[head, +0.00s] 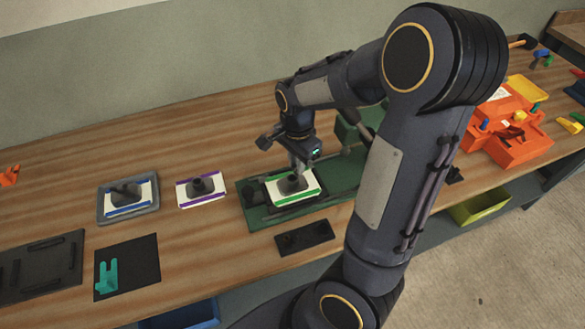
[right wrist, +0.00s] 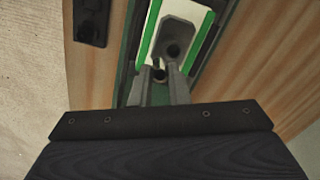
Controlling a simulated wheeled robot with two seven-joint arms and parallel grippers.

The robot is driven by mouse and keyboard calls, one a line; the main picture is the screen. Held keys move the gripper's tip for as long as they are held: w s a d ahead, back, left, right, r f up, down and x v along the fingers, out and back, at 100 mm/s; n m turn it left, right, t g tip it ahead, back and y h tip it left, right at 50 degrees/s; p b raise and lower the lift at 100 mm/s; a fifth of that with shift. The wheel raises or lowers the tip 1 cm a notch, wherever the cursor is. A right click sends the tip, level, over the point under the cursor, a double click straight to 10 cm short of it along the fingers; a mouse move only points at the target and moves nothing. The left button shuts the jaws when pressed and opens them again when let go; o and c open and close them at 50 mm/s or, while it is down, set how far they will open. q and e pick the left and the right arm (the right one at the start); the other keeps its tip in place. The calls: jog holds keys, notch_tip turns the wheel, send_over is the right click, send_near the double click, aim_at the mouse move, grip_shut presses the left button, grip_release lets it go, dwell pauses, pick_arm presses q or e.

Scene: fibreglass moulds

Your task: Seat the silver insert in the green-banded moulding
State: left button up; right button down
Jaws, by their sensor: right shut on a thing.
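The green-banded moulding (head: 284,200) is a white piece with green edge bands and a raised grey centre. It lies on a green board near the middle of the table in the head view. It also shows in the right wrist view (right wrist: 148,32), where its grey centre has a dark round hole. My right gripper (head: 298,170) is low over the moulding. In the right wrist view, its fingers are shut on a small round piece (right wrist: 158,75), apparently the silver insert, mostly hidden between the fingertips. I cannot tell whether it touches the moulding. My left gripper is out of view.
A purple-banded moulding (head: 183,200) and a blue-banded one on a grey tray (head: 102,216) lie to the left. A dark flat tray (head: 305,238) lies in front of the green board (head: 253,213). A black mat with a teal bracket (head: 106,278) is front left. Orange bins (head: 520,152) stand right.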

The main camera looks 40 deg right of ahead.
jog(key=shift+w+d+f, duration=0.15)
jog(key=shift+w+f, duration=0.7)
jog(key=shift+f, duration=0.2)
notch_tip(320, 180, down, 3)
jog(key=shift+w+f+p, duration=0.15)
jog(key=shift+f+p, duration=0.05)
jog(key=shift+p, duration=0.25)
